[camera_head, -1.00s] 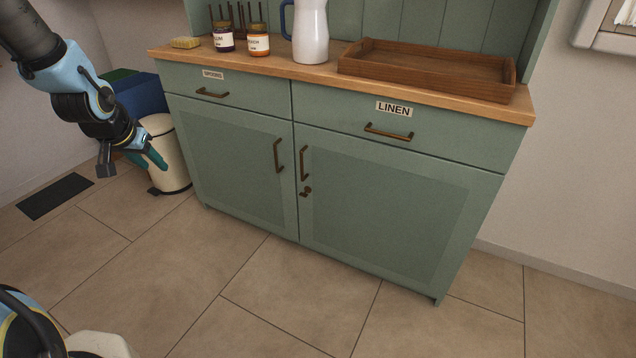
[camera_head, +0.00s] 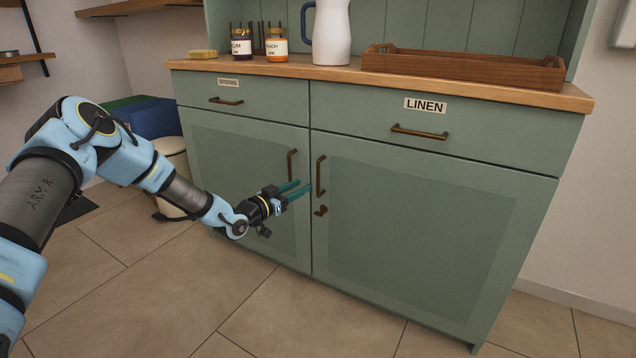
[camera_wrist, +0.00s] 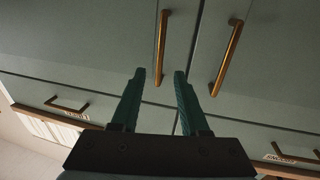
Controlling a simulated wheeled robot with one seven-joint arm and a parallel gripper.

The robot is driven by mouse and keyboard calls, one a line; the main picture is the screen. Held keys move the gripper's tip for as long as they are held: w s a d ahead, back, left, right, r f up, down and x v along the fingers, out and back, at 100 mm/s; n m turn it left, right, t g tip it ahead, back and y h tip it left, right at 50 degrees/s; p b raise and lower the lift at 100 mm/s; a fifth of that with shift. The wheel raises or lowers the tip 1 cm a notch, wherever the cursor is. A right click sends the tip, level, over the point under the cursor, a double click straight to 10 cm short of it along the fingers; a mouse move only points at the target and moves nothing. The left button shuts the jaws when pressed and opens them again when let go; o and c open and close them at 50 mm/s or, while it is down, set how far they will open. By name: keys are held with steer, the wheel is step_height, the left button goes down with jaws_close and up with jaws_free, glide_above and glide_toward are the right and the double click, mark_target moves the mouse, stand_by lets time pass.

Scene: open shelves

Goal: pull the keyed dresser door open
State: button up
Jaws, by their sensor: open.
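The keyed door (camera_head: 420,240) is the green right-hand door under the LINEN drawer, and it is shut. It has an upright bronze handle (camera_head: 320,176) near its left edge, with a small bronze key (camera_head: 321,210) just below. My gripper (camera_head: 303,188) is open and empty, its teal fingers pointing at the dresser just left of this handle in the head view. In the wrist view, which is upside down, the keyed door's handle (camera_wrist: 162,48) appears beyond and between the fingertips (camera_wrist: 160,73). The key does not show there.
The left door's handle (camera_head: 292,165) is close beside, across the seam. Drawer pulls (camera_head: 420,132) stick out above. A wooden tray (camera_head: 465,70), white jug (camera_head: 332,32) and jars stand on top. A bin (camera_head: 172,165) is at the left; floor in front is clear.

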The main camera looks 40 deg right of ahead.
steer(key=b, duration=0.1)
glide_above(318, 194)
steer(key=shift+w+d, duration=0.2)
steer(key=shift+d, duration=0.05)
steer(key=shift+c, duration=0.2)
jaws_close()
stand_by(1.2)
